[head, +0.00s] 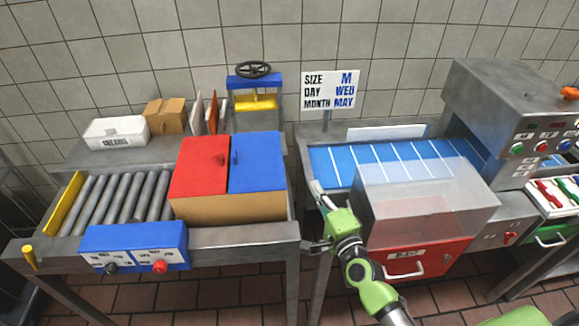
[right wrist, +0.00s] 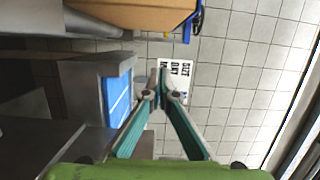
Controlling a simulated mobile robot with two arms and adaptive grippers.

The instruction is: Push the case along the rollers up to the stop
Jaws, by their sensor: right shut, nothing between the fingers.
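The case (head: 225,207) is a cardboard box with a red flap and a blue flap on top. It sits at the right part of the roller conveyor. The rollers (head: 118,200) lie bare to its left, up to a yellow stop bar (head: 62,203) at the left end. My right gripper (head: 317,187) is shut and empty, to the right of the case and apart from it, over the gap between the two tables. In the right wrist view, the gripper (right wrist: 161,76) points at the wall and the case (right wrist: 130,14) is at the top. My left gripper is not in view.
A blue control box (head: 134,247) is on the conveyor's front. A white bin (head: 116,132) and a hand-wheel press (head: 254,95) stand behind. To the right is a blue belt (head: 335,160) with a clear cover (head: 425,190) and a red drawer front (head: 420,259).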

